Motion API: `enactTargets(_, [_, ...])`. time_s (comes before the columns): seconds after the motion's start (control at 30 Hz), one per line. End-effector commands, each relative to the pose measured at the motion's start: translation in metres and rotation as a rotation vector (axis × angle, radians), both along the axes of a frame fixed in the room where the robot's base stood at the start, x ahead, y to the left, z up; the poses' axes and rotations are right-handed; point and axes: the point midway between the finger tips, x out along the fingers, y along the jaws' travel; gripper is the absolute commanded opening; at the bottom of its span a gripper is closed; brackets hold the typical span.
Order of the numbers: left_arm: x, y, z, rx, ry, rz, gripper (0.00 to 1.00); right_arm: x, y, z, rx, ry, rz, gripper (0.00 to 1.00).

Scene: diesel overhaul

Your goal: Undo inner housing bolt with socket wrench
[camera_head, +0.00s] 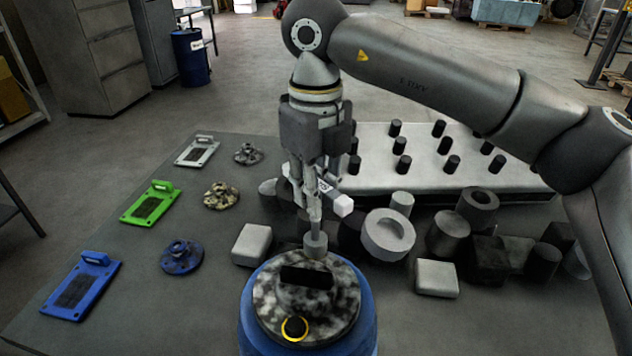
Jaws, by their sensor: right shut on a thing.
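A round mottled grey housing (342,297) sits on a blue cylindrical base (249,331) at the bottom middle, with a dark slot-like block across its top. A dark round bolt head with a yellow ring (295,328) is on the housing's near side. My right gripper (314,208) points down above the housing's far edge. It is shut on a slim grey tool, seemingly the socket wrench (316,243), whose wide cylindrical lower end is at the far rim of the housing. I cannot tell whether it touches or sits over a bolt there. My left gripper is out of view.
Grey and black blocks and cylinders (448,233) crowd the right. A white tray (428,170) with black pegs lies behind.

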Motion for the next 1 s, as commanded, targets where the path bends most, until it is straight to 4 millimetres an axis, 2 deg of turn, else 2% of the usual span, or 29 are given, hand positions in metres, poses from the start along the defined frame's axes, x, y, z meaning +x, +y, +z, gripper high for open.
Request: enactTargets(1.0, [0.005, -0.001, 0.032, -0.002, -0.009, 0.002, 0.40, 0.000, 0.000, 0.000, 0.002, 0.002, 1.219, 0.00])
